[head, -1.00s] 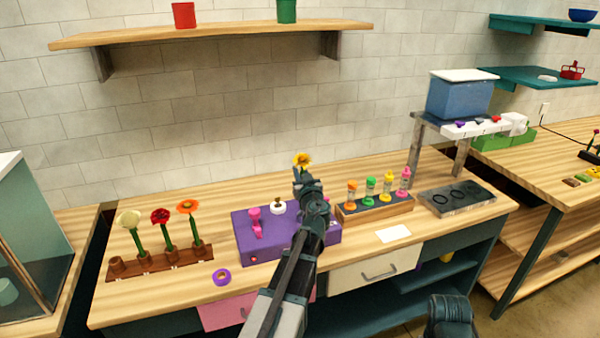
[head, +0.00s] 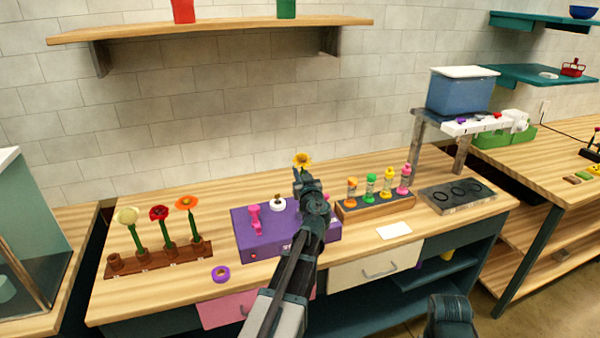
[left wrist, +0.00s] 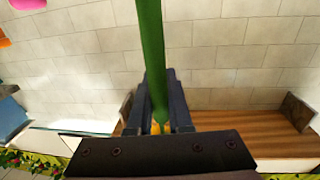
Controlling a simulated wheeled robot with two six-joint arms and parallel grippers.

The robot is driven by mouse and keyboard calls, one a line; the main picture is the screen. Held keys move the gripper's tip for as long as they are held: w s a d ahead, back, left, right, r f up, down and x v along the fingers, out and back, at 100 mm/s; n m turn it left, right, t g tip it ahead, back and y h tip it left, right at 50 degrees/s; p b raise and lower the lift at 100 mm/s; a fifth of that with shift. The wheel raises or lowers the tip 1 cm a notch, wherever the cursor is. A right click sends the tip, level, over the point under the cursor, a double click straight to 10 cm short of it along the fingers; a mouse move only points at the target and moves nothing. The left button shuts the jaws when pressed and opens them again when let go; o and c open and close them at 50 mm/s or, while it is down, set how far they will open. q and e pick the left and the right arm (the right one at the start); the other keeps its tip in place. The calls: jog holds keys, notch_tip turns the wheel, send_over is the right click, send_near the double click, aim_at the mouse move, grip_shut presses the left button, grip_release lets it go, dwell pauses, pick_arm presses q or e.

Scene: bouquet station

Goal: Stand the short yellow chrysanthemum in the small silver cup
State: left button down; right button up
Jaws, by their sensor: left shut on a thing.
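The short yellow chrysanthemum (head: 302,160) shows its yellow head just above my left gripper (head: 303,182) in the head view. My left gripper is shut on it and holds it over the purple station. In the left wrist view the green stem (left wrist: 151,50) runs between the fingers (left wrist: 160,115), with a bit of yellow at their base. I cannot make out the small silver cup in either view; my left arm hides part of the bench.
A purple station (head: 262,238) stands under my left arm. A brown rack (head: 170,259) with several flower places is at left, a purple ring (head: 220,274) in front. A wooden rack (head: 376,208) of coloured bottles and a dark tray (head: 457,197) are at right.

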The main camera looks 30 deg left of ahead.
pick_arm(q)
jog(key=shift+f+b, duration=1.6)
jog(key=shift+f, duration=0.05)
dwell(2.2)
jog(key=shift+c, duration=1)
grip_release()
jog(key=v, duration=0.9)
dwell(0.7)
dwell(0.6)
